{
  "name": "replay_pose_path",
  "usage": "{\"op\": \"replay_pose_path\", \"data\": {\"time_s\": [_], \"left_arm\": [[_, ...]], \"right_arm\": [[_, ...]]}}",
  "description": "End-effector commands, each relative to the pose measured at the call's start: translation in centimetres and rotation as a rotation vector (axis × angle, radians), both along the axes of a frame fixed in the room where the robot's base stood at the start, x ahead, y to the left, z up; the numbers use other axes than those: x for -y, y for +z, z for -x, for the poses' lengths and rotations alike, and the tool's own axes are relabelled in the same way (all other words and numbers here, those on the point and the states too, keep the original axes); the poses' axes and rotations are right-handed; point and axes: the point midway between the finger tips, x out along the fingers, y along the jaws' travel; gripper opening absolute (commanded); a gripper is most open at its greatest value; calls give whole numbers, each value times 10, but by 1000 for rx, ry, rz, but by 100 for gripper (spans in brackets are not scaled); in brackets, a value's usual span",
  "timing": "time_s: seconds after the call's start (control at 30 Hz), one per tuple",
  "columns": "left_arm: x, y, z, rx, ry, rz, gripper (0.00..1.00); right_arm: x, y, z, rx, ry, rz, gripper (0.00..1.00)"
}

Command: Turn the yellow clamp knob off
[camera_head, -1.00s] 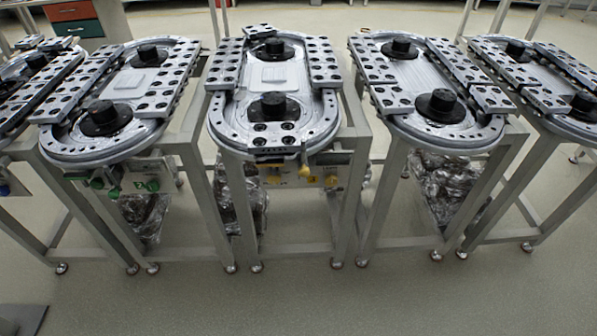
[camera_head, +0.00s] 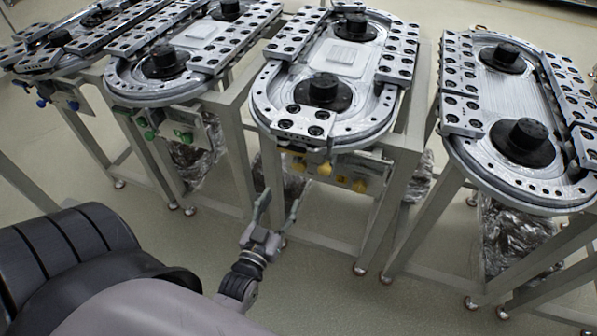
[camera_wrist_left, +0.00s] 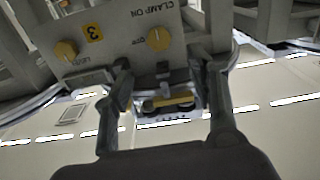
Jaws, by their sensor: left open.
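A panel below the front of the middle ring track (camera_head: 372,137) carries several yellow parts (camera_head: 324,169) in the head view. In the left wrist view the grey panel (camera_wrist_left: 117,48) shows a yellow knob (camera_wrist_left: 159,38) beside the words CLAMP ON, a second yellow knob (camera_wrist_left: 65,50) and a yellow label with a 3. My left gripper (camera_head: 278,203) is open and empty, below and in front of the panel, apart from the knobs. In the left wrist view its two fingers (camera_wrist_left: 168,75) stand wide apart, with a yellow bar visible between them. My right gripper is out of view.
A track with green knobs (camera_head: 183,135) stands to the left, and one with blue knobs (camera_head: 73,104) farther left. Another track (camera_head: 468,163) stands to the right. Metal legs (camera_head: 398,215) frame the space under each track. The floor (camera_head: 330,300) in front is clear.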

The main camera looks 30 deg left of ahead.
Motion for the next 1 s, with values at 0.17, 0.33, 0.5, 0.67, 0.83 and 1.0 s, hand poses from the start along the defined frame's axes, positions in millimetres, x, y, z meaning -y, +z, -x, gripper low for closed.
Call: {"op": "replay_pose_path", "data": {"time_s": [0.17,0.33,0.5,0.67,0.83,1.0], "left_arm": [[-10,-2,-41,5,0,-1,52],[-18,-3,-75,3,0,0,52],[-24,-3,-100,1,0,0,52],[-27,-2,-112,-1,0,0,52],[-28,-1,-114,-2,0,-1,52],[-27,-1,-114,-2,0,-1,51]], "right_arm": [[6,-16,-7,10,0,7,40],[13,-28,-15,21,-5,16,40],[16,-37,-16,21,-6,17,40],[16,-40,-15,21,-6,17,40],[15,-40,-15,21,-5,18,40],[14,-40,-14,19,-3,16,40]]}}
